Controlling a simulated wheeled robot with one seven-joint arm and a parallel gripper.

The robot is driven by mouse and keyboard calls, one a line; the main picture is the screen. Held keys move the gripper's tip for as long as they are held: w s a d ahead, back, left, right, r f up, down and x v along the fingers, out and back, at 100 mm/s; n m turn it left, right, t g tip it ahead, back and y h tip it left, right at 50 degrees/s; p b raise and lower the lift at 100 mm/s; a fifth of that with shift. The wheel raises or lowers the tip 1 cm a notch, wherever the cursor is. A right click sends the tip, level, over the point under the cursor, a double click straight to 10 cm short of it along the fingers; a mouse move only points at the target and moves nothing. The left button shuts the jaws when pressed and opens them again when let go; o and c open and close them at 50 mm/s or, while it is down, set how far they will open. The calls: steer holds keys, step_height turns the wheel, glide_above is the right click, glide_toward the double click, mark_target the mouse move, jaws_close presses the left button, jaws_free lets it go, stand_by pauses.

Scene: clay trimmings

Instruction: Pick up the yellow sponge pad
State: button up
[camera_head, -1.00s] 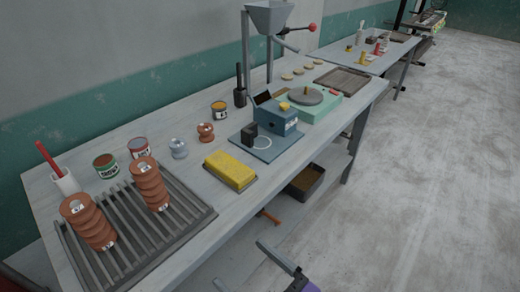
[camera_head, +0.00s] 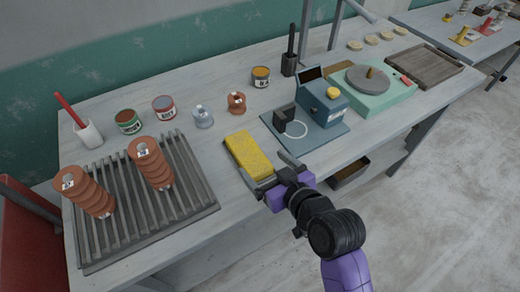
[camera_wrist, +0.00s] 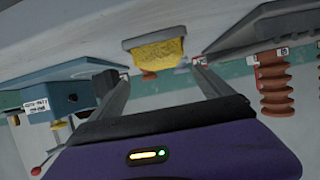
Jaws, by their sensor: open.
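The yellow sponge pad (camera_head: 246,151) lies flat on the grey workbench, right of the slatted rack. In the wrist view the sponge pad (camera_wrist: 160,53) shows ahead of the fingers, roughly midway between them, with a grey edge along its base. My gripper (camera_head: 262,164) is at the near end of the pad, at the bench's front edge, with its fingers spread. In the wrist view my gripper (camera_wrist: 159,74) is open with nothing between its fingers. The near end of the pad is partly hidden by my gripper in the head view.
The slatted rack (camera_head: 195,208) with two stacks of orange-brown ribbed pieces (camera_head: 150,164) is to the left. A blue device (camera_head: 322,105) on a blue plate stands right of the pad. Bare bench surrounds the pad.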

mark_target(248, 151)
steer(key=x, duration=0.2)
steer(key=shift+w+a, duration=0.2)
steer(key=shift+w, duration=0.1)
steer(key=shift+a+p+x, duration=0.25)
steer(key=shift+p+x, duration=0.45)
steer(key=shift+x, duration=1.8)
steer(key=shift+s, duration=0.2)
steer(key=c, duration=1.3)
steer(key=shift+c, duration=1)
